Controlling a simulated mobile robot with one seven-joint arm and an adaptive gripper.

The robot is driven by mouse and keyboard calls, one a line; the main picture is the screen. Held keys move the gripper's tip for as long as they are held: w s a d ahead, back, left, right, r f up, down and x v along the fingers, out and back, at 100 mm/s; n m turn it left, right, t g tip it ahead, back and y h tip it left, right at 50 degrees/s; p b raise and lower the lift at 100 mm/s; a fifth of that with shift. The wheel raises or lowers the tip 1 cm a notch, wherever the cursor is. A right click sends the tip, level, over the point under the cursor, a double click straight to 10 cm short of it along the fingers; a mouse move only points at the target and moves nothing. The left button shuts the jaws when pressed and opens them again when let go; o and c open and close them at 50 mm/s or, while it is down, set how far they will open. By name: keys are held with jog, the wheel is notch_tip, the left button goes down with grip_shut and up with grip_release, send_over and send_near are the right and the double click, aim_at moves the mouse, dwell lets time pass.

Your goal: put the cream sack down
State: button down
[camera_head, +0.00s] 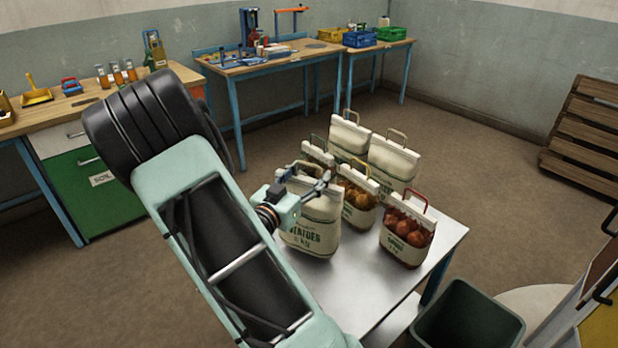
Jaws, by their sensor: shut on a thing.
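The cream sack (312,236) with green lettering hangs or stands at the left side of the metal table (372,290). My gripper (322,186) is at its top and is shut on it, around the handle area. The fingers and the arm hide part of the sack's top and left side. The sack looks upright. I cannot tell whether its base touches the table or is a little above it.
Close behind and right stand a sack of orange produce (358,206), a red-handled sack (405,238), two plain cream sacks (349,138) (393,162) and a partly hidden sack (316,154). The table's front is bare. A dark bin (468,322) stands front right.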

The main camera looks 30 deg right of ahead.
aim_at(305, 188)
jog(key=shift+w+d+f+b, duration=0.15)
jog(key=shift+w+f+b, duration=0.1)
jog(key=shift+f+b, duration=0.4)
jog(key=shift+w+d+f+b, duration=0.15)
jog(key=shift+w+f+b, duration=0.05)
jog(key=shift+f+b, duration=0.4)
jog(key=shift+f, duration=0.5)
jog(key=c, duration=1.2)
grip_release()
jog(key=shift+s+a+f+b, duration=0.1)
jog(key=shift+f+b, duration=0.2)
jog(key=shift+f, duration=0.1)
jog(key=o, duration=0.5)
jog(key=shift+r, duration=0.1)
jog(key=shift+r, duration=0.15)
jog(key=v, duration=1.2)
jog(key=shift+s+b, duration=0.1)
jog(key=shift+b, duration=0.2)
